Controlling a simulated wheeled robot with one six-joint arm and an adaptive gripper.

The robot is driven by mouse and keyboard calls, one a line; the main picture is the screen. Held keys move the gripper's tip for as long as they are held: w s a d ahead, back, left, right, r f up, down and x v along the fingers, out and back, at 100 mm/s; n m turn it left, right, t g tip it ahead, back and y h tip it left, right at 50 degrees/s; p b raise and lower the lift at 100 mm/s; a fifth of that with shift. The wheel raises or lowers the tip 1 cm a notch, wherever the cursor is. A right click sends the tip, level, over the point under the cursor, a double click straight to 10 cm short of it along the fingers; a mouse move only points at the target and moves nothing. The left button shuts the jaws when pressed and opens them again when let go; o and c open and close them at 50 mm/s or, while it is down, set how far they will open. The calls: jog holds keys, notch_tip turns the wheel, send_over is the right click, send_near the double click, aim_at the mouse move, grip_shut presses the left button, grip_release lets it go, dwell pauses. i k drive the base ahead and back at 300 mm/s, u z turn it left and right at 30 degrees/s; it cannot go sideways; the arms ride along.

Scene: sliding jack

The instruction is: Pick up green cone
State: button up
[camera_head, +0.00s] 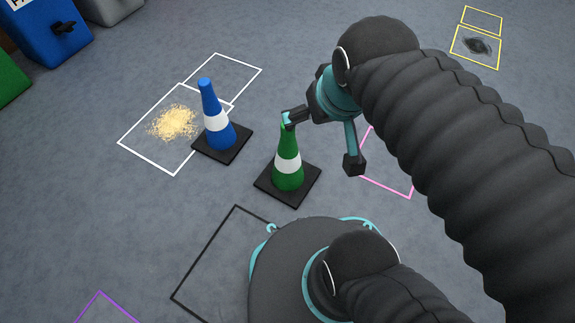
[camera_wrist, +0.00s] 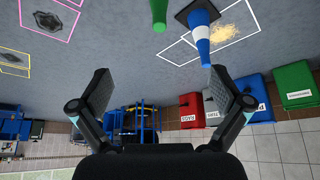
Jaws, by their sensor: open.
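The green cone (camera_head: 288,178) with a white band stands upright on a black square base in the middle of the head view. In the wrist view only part of the green cone (camera_wrist: 160,14) shows at the top edge. My gripper (camera_head: 322,142) is open and empty, beside the cone's upper part on its right. One finger overlaps the cone's tip in the head view, and I cannot tell if they touch. In the wrist view my gripper (camera_wrist: 160,80) has its fingers spread wide with nothing between them.
A blue cone (camera_head: 214,120) stands close behind and left of the green one, beside a pile of yellow grains (camera_head: 174,122). Coloured outlines mark the floor. Blue and green bins (camera_head: 42,32) stand at the top left.

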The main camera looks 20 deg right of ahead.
aim_at(288, 178)
jog(key=z, duration=3)
jog(key=k, duration=1.65)
jog(key=u, duration=2.05)
